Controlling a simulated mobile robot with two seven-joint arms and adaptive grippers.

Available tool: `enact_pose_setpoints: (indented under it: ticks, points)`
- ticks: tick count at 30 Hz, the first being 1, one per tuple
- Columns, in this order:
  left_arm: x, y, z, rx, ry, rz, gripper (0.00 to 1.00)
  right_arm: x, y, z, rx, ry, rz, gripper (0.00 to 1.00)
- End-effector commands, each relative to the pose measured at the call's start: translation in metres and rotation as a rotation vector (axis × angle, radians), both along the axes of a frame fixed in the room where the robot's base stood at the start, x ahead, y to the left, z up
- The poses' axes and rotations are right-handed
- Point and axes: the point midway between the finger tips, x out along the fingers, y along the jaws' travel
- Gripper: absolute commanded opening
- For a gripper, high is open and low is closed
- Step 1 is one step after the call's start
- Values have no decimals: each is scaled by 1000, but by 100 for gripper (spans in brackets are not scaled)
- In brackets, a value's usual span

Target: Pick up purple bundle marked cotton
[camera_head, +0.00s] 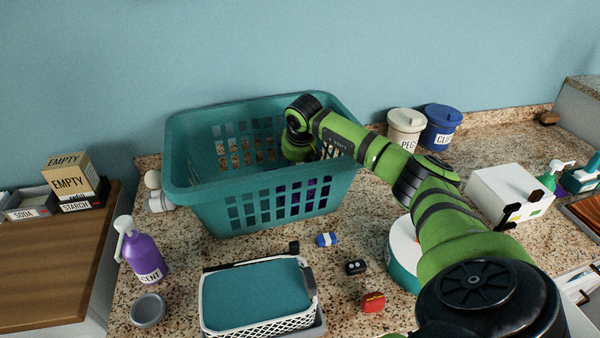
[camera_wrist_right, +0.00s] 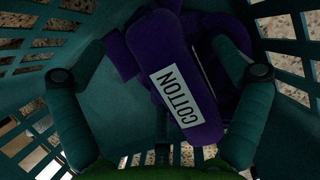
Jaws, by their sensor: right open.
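The purple bundle (camera_wrist_right: 160,50) with a white COTTON label lies inside the teal laundry basket (camera_head: 265,180). In the head view only bits of purple show through the basket's holes. My right arm reaches down into the basket from the right. In the right wrist view my right gripper (camera_wrist_right: 158,130) is open, with one finger on each side of the bundle. The bundle lies tilted between the fingers; I cannot tell whether they touch it. In the head view this gripper is hidden by the basket wall. My left gripper is not in view.
A white basket with a teal top (camera_head: 258,292) stands in front. A purple spray bottle (camera_head: 145,256) and grey bowl (camera_head: 148,309) are at left. Small blue (camera_head: 327,240), black (camera_head: 356,267) and red (camera_head: 373,302) items lie on the counter. Lidded tubs (camera_head: 406,128) stand behind my arm.

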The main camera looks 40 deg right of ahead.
Motion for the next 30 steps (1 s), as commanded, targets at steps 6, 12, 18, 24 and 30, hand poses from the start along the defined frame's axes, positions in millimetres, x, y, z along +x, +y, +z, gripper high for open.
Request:
enact_pose_setpoints:
  ticks: [6,12,18,24,30]
  points:
    - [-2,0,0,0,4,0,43,1,-1,-4,0,-1,0,97]
    - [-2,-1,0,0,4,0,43,1,-1,-4,0,-1,0,41]
    - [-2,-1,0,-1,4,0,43,1,-1,-4,0,0,1,11]
    - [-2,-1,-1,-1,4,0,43,1,0,-3,0,1,1,10]
    - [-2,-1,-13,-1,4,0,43,2,-1,25,0,-7,1,10]
